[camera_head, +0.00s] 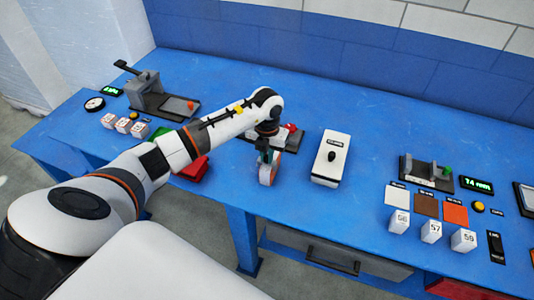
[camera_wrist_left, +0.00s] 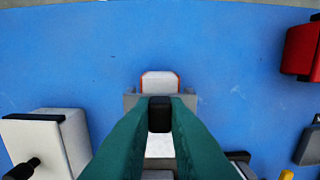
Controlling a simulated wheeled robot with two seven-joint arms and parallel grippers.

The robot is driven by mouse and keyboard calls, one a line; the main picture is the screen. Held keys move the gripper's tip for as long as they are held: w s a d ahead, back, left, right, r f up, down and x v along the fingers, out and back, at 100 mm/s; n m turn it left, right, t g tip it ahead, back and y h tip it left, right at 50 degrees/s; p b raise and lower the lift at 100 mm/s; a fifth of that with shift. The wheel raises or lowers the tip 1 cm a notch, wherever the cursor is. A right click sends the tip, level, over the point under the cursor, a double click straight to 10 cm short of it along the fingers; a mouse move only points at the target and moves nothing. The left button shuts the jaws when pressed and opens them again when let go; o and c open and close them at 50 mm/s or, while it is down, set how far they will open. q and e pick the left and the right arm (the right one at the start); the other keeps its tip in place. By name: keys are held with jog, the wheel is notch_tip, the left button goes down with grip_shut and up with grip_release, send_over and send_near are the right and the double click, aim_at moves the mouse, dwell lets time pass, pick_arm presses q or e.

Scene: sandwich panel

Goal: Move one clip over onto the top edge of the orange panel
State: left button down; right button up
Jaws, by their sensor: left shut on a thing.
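My left gripper (camera_head: 268,155) points down near the table's front edge. In the left wrist view its green fingers (camera_wrist_left: 159,115) are shut on a small black piece, mostly hidden between the fingertips; I cannot tell for sure whether it is a clip. Right at the fingertips is a white piece with an orange-red rim (camera_wrist_left: 160,80), with grey parts beside it. In the head view this white and orange-red piece (camera_head: 268,176) shows just below the gripper; whether they touch is unclear. A flat orange square (camera_head: 455,214) lies on the right of the table.
A white box with a black knob (camera_head: 330,160) stands close right of the gripper. A red block (camera_head: 196,168) is to the left. White and brown squares (camera_head: 426,205), numbered white blocks (camera_head: 431,231) and a dark device (camera_head: 425,173) are at the right. The table's back middle is clear.

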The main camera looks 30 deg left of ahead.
pick_arm(q)
jog(key=shift+f, duration=0.2)
dwell(0.4)
jog(key=shift+f+b, duration=0.35)
jog(key=shift+b, duration=0.1)
jog(key=shift+f+b, duration=0.35)
dwell(0.6)
dwell(0.3)
jog(key=c, duration=1.3)
grip_release()
jog(key=shift+c, duration=0.2)
jog(key=shift+o, duration=0.3)
jog(key=shift+o, duration=1.3)
jog(key=shift+r, duration=0.15)
